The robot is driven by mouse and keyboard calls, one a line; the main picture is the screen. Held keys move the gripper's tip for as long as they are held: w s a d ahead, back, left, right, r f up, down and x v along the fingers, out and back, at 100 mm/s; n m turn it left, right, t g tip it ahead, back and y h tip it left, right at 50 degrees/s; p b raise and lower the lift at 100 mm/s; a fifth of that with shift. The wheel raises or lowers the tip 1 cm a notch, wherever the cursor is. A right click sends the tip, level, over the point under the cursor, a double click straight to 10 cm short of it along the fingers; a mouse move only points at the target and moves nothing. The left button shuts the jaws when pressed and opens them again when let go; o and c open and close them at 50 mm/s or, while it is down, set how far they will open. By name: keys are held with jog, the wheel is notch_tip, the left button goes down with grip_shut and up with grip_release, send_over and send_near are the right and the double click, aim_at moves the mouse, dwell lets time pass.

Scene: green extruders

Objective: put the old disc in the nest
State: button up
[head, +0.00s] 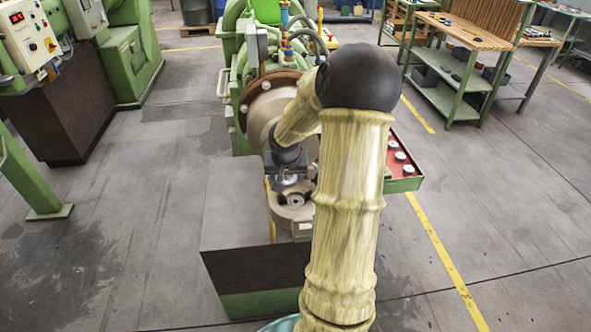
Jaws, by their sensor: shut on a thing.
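My gripper (291,182) points down in front of the extruder's round flange, over a grey metal ring-shaped part (296,226) with a round opening. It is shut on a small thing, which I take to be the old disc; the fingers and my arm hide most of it. A tray with red edges and a green side (405,184) stands right of my arm. It holds several round pale pieces (400,156); my arm covers its left part. I cannot tell which place is the nest.
The green extruder (240,70) with its brown flange (252,90) stands behind my gripper. A dark-sided block (256,268) is below left. A control cabinet (28,35) is at the left, a workbench (462,35) at the back right. The floor at right is clear.

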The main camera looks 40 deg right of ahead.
jog(key=w+a+f+n+y+p, duration=0.1)
jog(key=a+p, duration=0.3)
jog(key=a, duration=0.4)
jog(key=w+a+n+y+p, duration=0.1)
jog(key=a+n+p, duration=0.3)
jog(key=a, duration=0.5)
jog(key=w+a+f+n+t+p, duration=0.1)
jog(key=w+a+n+p, duration=0.1)
jog(key=a+p, duration=0.3)
jog(key=w+a, duration=0.1)
jog(key=a, duration=0.3)
jog(key=shift+w+a+f+n+y+p, duration=0.2)
jog(key=shift+f+n+y+p, duration=0.1)
jog(key=shift+f+y+p, duration=0.1)
